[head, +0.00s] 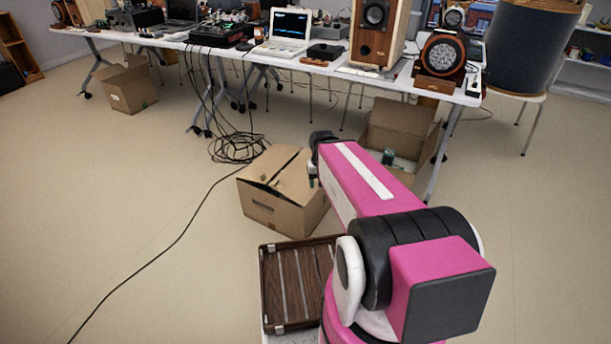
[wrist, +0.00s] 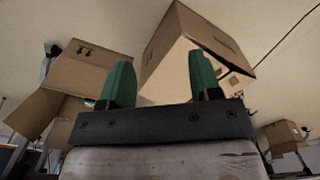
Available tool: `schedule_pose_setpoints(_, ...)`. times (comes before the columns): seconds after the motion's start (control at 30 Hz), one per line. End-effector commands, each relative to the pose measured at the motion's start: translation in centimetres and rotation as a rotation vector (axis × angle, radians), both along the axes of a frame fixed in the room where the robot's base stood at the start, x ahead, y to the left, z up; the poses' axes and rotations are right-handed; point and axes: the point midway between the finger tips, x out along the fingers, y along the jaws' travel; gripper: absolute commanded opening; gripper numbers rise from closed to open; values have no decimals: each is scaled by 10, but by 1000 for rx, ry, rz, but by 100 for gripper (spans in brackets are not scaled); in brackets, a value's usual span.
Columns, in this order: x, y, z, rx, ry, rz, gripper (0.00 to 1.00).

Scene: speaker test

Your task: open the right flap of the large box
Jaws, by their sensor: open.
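A brown cardboard box (head: 270,212) stands on the floor in the middle of the head view, and I take it as the large box. Its top flaps (head: 268,166) look mostly folded down, with a dark gap along them. In the wrist view the box (wrist: 180,62) is ahead of the fingers, with a dark slit at its right. My gripper (head: 313,172) is at the box's right side, mostly hidden by my pink arm. Its green fingers (wrist: 161,70) are apart with nothing between them. I cannot tell whether they touch the box or its right flap.
An open cardboard box (head: 402,122) stands behind my arm at the right, under the long table (head: 350,72) with speakers and a laptop. A smaller box (head: 128,90) is at the far left. Cables (head: 238,148) lie behind the large box. The floor at the left is mostly free.

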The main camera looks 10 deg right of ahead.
Motion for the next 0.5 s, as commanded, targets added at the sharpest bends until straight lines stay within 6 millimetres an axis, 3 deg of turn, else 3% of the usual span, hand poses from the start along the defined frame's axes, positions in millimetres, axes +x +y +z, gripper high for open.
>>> schedule_pose_setpoints(0.03, 0, 0, 0, 0, 0, 0, 48)
schedule_pose_setpoints(0.1, 5, 2, -2, 2, -2, -9, 30)
schedule_pose_setpoints(0.17, 18, 6, -7, 9, -8, -31, 30)
schedule_pose_setpoints(0.27, 55, 21, -22, 34, -25, -115, 30)
schedule_pose_setpoints(0.5, 170, 82, -71, 140, -69, -434, 30)
